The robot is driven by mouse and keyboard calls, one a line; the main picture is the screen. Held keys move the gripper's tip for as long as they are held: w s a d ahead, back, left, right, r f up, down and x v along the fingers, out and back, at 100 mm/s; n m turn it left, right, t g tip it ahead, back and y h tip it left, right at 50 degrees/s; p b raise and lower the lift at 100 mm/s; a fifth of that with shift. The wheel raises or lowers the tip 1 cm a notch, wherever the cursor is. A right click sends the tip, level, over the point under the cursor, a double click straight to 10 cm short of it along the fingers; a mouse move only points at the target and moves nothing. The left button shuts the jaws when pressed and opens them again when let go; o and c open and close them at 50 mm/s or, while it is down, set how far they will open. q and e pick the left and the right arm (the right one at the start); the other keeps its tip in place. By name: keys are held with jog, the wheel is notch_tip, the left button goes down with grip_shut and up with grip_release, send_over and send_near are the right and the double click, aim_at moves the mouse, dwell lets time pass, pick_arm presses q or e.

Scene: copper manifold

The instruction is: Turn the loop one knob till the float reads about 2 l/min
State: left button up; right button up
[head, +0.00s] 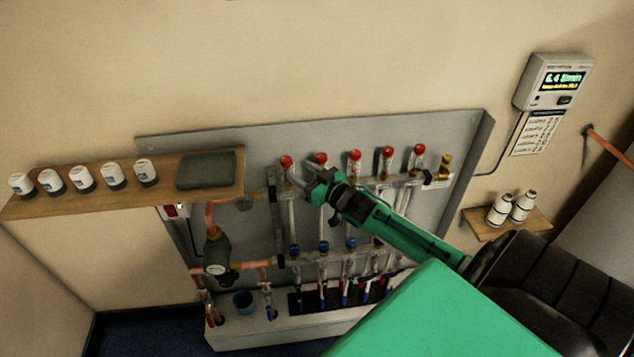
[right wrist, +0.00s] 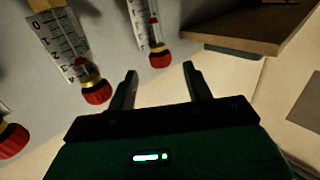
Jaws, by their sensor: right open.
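The manifold has a row of red knobs on clear flow tubes. The leftmost red knob (head: 286,161) is the end one; I cannot read a label that says which is loop one. In the right wrist view, turned round, the end red knob (right wrist: 159,57) and its neighbour (right wrist: 96,91) sit on tubes with printed scales (right wrist: 62,40). I cannot make out the float readings clearly. My right gripper (head: 316,183) is in front of the tubes near the left knobs; in its wrist view the open fingers (right wrist: 160,69) hold nothing and are apart from the knobs. My left gripper is out of view.
A wooden shelf (head: 120,190) with several white jars juts out left of the panel. A pump (head: 216,252) and copper pipes are below it. Blue caps (head: 323,246) line the lower rail. A display box (head: 553,82) and small shelf (head: 505,222) are at right.

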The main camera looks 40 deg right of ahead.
jog(key=shift+s+d+b, duration=0.2)
jog(key=shift+s+b, duration=0.05)
jog(key=shift+s, duration=0.95)
jog(key=shift+s+d+b, duration=0.15)
jog(key=shift+s+b, duration=0.1)
jog(key=shift+s, duration=0.95)
